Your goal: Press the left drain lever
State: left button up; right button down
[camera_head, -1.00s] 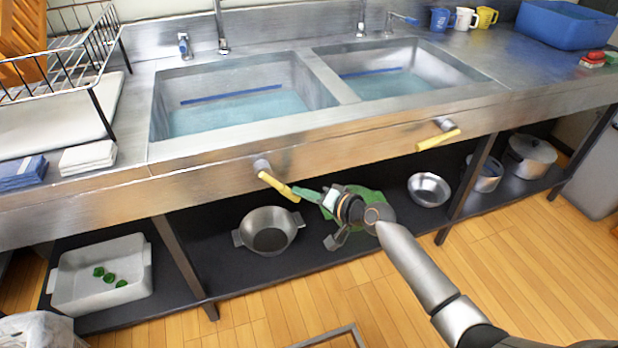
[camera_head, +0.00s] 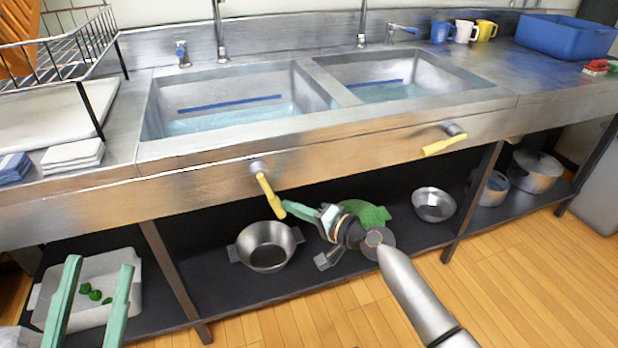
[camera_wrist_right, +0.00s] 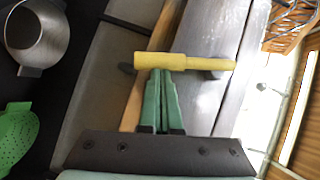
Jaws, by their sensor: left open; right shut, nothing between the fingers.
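The left drain lever (camera_head: 268,195) has a yellow handle on the sink's front panel below the left basin (camera_head: 225,84). Its handle slants steeply down to the right. My right gripper (camera_head: 285,206) is shut and empty, with its green fingertips at the lever's lower end. In the right wrist view the yellow handle (camera_wrist_right: 185,62) lies across the tips of the shut fingers (camera_wrist_right: 163,72); they look to be touching. The right drain lever (camera_head: 440,145) slants down to the left. My left gripper (camera_head: 99,267) is open and empty at the lower left, in front of the shelf.
Both basins hold bluish water; a blue strip marks each back wall. The lower shelf holds a white tub (camera_head: 118,262), a steel pot (camera_head: 266,246), a green colander (camera_head: 368,213) and a steel bowl (camera_head: 434,204). A dish rack (camera_head: 75,55) stands at the left.

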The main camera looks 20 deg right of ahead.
aim_at(282, 215)
jog(key=a+f+m+y+b, duration=0.1)
jog(key=b, duration=0.3)
jog(key=shift+a+f+m+t, duration=0.25)
jog(key=shift+a+m+t, duration=0.15)
pick_arm(q)
jog(key=shift+s+d+f+m+h+b, duration=0.15)
jog(key=shift+s+f+h+b, duration=0.25)
jog(key=shift+f, duration=0.2)
jog(key=shift+s+d+f+m+h+b, duration=0.1)
jog(key=shift+s+f+m+h+b, duration=0.15)
jog(key=shift+f+h, duration=0.3)
jog(key=shift+s+d+f+m+h+b, duration=0.15)
jog(key=shift+s+f+h+b, duration=0.25)
jog(key=shift+f, duration=0.3)
pick_arm(e)
jog(key=shift+a+m+t, duration=0.3)
jog(key=shift+a+m, duration=0.1)
jog(key=shift+m, duration=0.1)
pick_arm(q)
jog(key=shift+d, duration=0.1)
